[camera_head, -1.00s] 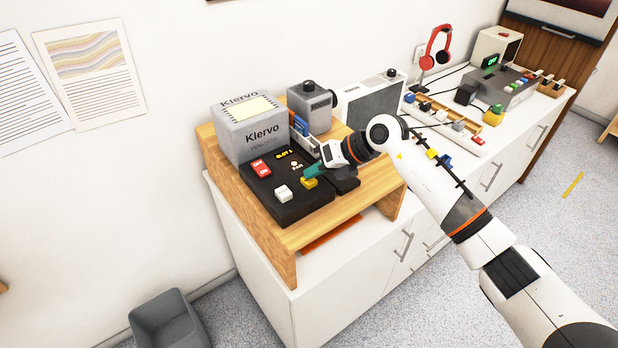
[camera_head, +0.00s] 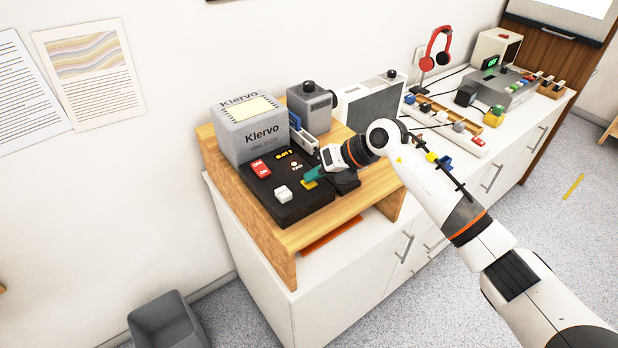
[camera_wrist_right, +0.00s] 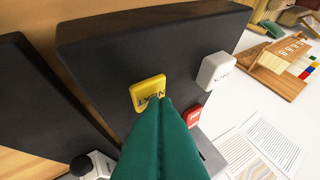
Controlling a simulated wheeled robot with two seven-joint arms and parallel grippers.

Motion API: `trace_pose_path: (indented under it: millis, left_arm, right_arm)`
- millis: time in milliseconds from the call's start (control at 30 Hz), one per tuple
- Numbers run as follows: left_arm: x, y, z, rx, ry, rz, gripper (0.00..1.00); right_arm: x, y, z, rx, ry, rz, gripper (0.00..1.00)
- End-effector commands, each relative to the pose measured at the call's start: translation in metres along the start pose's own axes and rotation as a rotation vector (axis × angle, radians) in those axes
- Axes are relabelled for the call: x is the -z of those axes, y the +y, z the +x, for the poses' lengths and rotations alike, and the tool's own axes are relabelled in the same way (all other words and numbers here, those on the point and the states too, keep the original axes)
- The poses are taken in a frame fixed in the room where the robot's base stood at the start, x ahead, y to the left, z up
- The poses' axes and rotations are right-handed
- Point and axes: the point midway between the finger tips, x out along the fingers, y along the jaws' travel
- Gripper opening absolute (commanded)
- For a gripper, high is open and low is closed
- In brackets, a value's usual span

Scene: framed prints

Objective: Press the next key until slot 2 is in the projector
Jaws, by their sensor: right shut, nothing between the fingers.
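The slide projector (camera_head: 258,137), a grey box marked Klervo, stands on a wooden riser with a black control panel (camera_head: 262,190) in front. The yellow NEXT key (camera_head: 309,184) is on the panel and looks pushed down; it also shows in the wrist view (camera_wrist_right: 147,92). My right gripper (camera_head: 311,176) is shut and empty, its green fingertips touching the key's edge in the wrist view (camera_wrist_right: 160,103). The yellow slot display (camera_head: 285,154) is lit; its digit is too small to read surely. My left gripper is out of view.
A white key (camera_head: 283,192) and a red key (camera_head: 261,168) sit close to the yellow one. A grey lens unit (camera_head: 311,105) and a blue-and-white slide part (camera_head: 301,135) stand behind. A grey bin (camera_head: 168,322) is on the floor.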

Motion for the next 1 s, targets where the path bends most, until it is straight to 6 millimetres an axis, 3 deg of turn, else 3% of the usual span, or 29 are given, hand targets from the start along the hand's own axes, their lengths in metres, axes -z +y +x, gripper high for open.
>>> trace_pose_path:
  millis: [1000]
  left_arm:
    - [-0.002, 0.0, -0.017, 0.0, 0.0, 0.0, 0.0]
  right_arm:
    - [0.014, -0.013, -0.019, 0.0, 0.0, 0.0, 0.0]
